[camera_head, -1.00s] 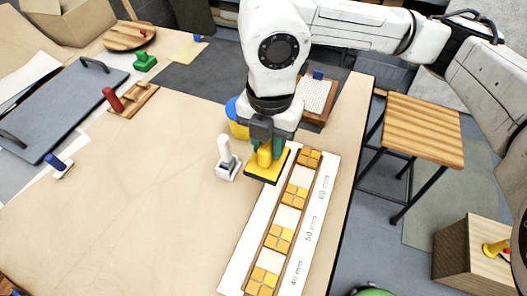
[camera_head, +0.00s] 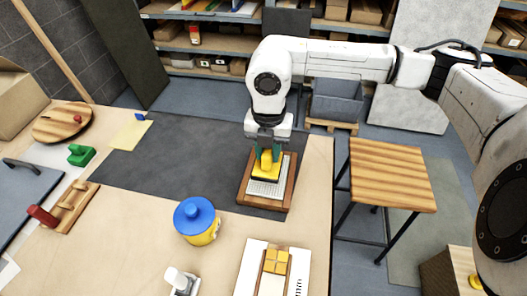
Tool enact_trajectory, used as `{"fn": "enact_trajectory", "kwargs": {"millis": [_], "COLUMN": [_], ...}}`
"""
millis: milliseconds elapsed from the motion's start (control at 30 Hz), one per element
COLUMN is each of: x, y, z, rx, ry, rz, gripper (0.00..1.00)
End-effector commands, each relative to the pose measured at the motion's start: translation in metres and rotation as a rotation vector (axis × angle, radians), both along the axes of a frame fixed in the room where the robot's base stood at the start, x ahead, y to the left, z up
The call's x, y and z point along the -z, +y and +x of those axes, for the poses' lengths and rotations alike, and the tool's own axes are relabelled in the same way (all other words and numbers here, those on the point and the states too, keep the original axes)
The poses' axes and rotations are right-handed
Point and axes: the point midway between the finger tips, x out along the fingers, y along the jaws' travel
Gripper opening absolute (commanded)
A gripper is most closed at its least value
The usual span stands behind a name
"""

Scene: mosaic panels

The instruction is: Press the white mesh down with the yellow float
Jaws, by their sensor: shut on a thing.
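My gripper (camera_head: 266,154) points down and is shut on the handle of the yellow float (camera_head: 269,171). The float is over the far part of the white mesh (camera_head: 265,189), which lies on a wood-edged board (camera_head: 279,203). The float's dark underside is at or just above the mesh; I cannot tell whether they touch. The near strip of the mesh shows; the float and gripper hide much of the rest.
A yellow tub with a blue lid (camera_head: 196,219) stands in front, to the left. A white-handled tool (camera_head: 180,281) and a tile strip (camera_head: 272,270) are nearer. A dark mat (camera_head: 175,160) is clear to the left. A wooden stool (camera_head: 392,174) stands right of the table.

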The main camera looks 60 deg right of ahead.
Motion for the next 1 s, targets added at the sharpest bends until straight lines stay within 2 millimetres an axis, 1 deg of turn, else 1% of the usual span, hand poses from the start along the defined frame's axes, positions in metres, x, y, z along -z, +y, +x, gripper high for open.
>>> {"fn": "enact_trajectory", "kwargs": {"millis": [167,600,733,1000], "x": [0.012,0.052,0.058,0.058], "y": [0.000,0.000,0.000,0.000], "z": [0.000,0.000,0.000,0.000], "rx": [0.001,0.002,0.002,0.002], "ry": [0.000,-0.001,-0.001,-0.001], "rz": [0.001,0.001,0.000,0.000], "gripper": [0.06,0.06,0.06,0.06]}}
